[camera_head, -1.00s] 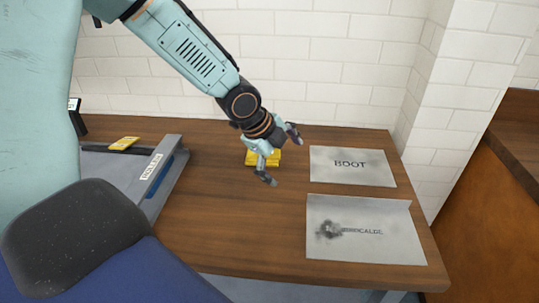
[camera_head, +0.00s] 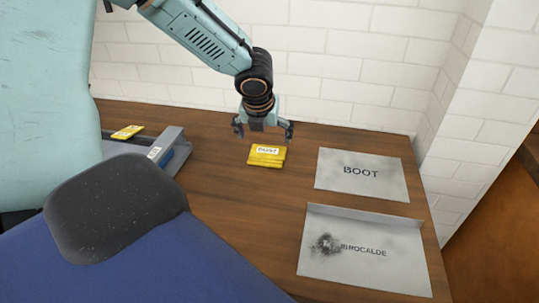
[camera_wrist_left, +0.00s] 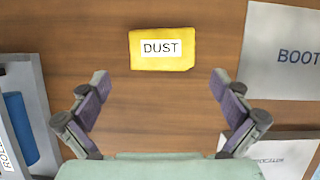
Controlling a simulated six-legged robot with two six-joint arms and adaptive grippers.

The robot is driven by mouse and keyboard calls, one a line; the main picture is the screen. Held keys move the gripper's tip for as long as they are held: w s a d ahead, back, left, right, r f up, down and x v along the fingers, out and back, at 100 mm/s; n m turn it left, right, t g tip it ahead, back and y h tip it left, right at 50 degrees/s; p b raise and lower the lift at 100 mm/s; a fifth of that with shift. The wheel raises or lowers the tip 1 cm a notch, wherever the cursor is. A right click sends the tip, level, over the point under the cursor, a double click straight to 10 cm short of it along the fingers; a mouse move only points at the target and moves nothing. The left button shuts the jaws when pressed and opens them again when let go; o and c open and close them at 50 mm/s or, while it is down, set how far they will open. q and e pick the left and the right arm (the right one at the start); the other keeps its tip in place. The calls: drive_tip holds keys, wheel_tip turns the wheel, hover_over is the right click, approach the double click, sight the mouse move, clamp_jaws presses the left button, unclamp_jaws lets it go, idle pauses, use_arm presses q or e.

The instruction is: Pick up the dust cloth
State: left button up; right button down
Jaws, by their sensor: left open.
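The dust cloth (camera_head: 266,157) is a folded yellow cloth with a white label. It lies flat on the wooden table. In the left wrist view the cloth (camera_wrist_left: 162,50) reads "DUST" and lies beyond the fingertips, roughly centred between them. My left gripper (camera_head: 262,130) is open and empty, pointing down above the table just behind the cloth in the head view. Its two spread fingers also show in the left wrist view (camera_wrist_left: 160,82). The cloth is apart from both fingers. My right gripper is not in view.
A grey "BOOT" plate (camera_head: 362,190) and a smudged grey tray (camera_head: 350,272) lie to the right on the table (camera_head: 225,200). A grey tray with a blue roller (camera_wrist_left: 20,128) stands at left, with another yellow item (camera_head: 127,132) near it. A white brick wall rises behind.

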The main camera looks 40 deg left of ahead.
sight(267, 151)
use_arm(q)
drive_tip(key=shift+s+a+f, duration=0.1)
drive_tip(key=shift+f, duration=0.6)
drive_tip(key=b+x, duration=0.1)
drive_tip(key=x, duration=0.1)
drive_tip(key=b+x, duration=0.1)
drive_tip(key=x, duration=0.2)
drive_tip(key=shift+w, duration=0.35)
drive_tip(key=shift+w+a+f, duration=0.1)
drive_tip(key=shift+w+f, duration=0.05)
drive_tip(key=shift+f, duration=0.3)
drive_tip(key=c, duration=0.7)
drive_tip(key=shift+w, duration=0.1)
drive_tip(key=shift+c, duration=1.1)
